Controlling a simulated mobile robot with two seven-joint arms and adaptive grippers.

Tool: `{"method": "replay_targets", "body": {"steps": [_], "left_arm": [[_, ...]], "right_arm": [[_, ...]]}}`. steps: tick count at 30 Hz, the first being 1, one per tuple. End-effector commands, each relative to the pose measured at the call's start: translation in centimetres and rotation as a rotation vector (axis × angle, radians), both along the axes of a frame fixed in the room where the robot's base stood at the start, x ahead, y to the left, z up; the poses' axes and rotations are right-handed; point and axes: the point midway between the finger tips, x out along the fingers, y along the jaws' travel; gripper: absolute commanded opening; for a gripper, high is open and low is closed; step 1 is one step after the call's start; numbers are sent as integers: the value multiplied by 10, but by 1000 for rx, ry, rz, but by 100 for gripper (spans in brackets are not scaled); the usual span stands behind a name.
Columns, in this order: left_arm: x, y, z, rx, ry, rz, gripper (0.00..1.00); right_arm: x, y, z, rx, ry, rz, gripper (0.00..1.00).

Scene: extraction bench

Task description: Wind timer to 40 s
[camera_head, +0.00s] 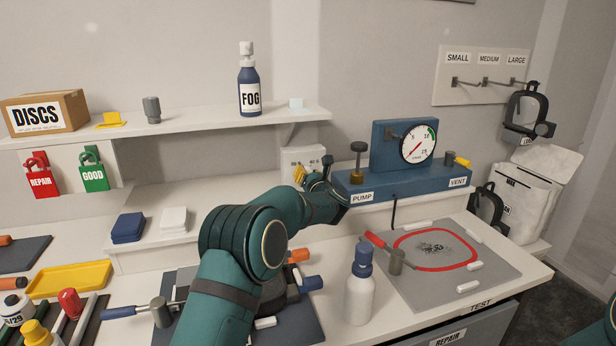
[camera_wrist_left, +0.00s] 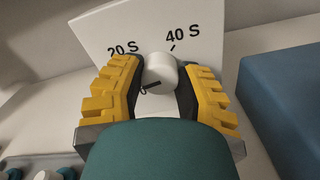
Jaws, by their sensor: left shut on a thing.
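The timer (camera_head: 297,157) is a white box on the bench at the left end of the blue pump unit. In the left wrist view its white face (camera_wrist_left: 118,30) carries the marks 20 S and 40 S and, lower left, a partly hidden 0. My left gripper (camera_head: 318,177) has its yellow fingers on both sides of the round white knob (camera_wrist_left: 160,72) and is shut on it. A black mark on the knob points to the lower left, toward the 0. The lower part of the face is hidden by the gripper. My right gripper is out of view.
The blue pump unit (camera_head: 378,183) with a gauge (camera_head: 418,145) stands close right of the timer. A shelf (camera_head: 200,122) with a FOG bottle (camera_head: 249,85) is above left. A white bottle (camera_head: 359,298) stands in front, near my forearm.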

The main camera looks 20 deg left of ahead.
Motion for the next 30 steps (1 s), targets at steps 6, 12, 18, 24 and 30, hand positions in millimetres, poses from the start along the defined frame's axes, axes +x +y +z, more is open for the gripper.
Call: {"method": "replay_targets", "body": {"steps": [6,12,18,24,30], "left_arm": [[0,1,4,3,-6,1,0],[0,1,4,2,-7,1,68],[0,0,2,1,-4,1,68],[-3,-2,2,1,-2,-1,68],[-20,-15,2,1,-2,-3,68]], "right_arm": [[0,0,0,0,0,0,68],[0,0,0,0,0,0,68],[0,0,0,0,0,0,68],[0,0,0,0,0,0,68],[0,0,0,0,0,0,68]]}}
